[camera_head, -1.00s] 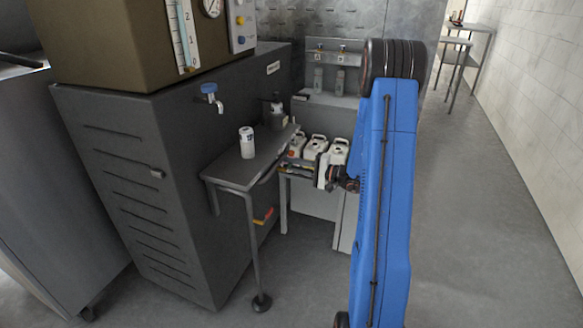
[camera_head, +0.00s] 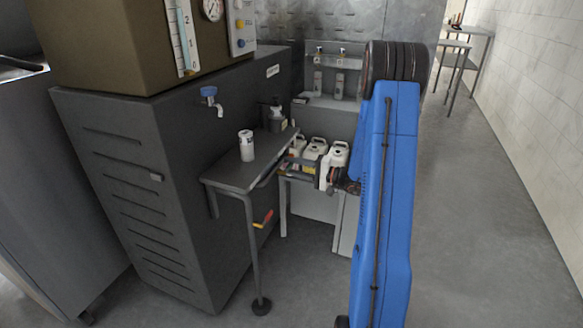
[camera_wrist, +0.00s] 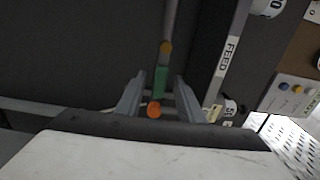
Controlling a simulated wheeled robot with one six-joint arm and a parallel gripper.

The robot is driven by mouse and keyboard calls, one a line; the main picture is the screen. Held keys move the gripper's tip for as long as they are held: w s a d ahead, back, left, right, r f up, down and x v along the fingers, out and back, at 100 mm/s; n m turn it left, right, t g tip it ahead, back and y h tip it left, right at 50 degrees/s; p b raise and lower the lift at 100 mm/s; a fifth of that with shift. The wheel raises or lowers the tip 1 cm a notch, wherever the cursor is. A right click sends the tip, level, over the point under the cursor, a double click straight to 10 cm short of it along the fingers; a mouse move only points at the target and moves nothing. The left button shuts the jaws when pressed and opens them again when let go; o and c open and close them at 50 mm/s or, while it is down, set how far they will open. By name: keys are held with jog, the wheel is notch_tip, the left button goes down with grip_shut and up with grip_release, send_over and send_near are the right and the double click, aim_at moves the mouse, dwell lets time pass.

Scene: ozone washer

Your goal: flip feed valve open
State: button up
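In the wrist view, a white FEED label (camera_wrist: 228,57) sits on a dark panel. Left of it is a slim grey rod (camera_wrist: 170,20) with a yellow band, a green section (camera_wrist: 160,82) and an orange round end (camera_wrist: 154,110); I cannot tell for sure that this is the feed valve. My gripper (camera_wrist: 158,88) is open, with one finger on each side of the green section. The fingers look apart from it.
A small grey table (camera_head: 232,178) holds a white container (camera_head: 246,146). Several white jugs (camera_head: 314,155) stand in a rack behind it. A blue-topped tap (camera_head: 209,92) juts from the dark cabinet (camera_head: 130,190). The floor at right is clear.

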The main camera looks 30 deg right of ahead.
jog(key=v, duration=1.7)
jog(key=s+a+r+n+g, duration=0.2)
jog(key=s+a+g, duration=0.15)
jog(key=a, duration=0.55)
jog(key=s+a+r+n+g, duration=0.2)
jog(key=s+a+r+g, duration=0.15)
jog(key=a, duration=0.45)
jog(key=s+a+r+n+g, duration=0.15)
jog(key=a+g, duration=0.25)
jog(key=a, duration=0.5)
jog(key=s+a+r+n+h, duration=0.1)
jog(key=s+r+n+h, duration=0.1)
jog(key=s+h, duration=0.3)
jog(key=s+a+r+n+t+h, duration=0.1)
jog(key=s+h, duration=0.5)
jog(key=s, duration=0.7)
jog(key=shift+s+a+r+n+t, duration=0.3)
jog(key=shift+s+a+r+n, duration=0.1)
jog(key=shift+a+r+n, duration=0.55)
jog(key=shift+d+r, duration=0.1)
jog(key=shift+d, duration=0.1)
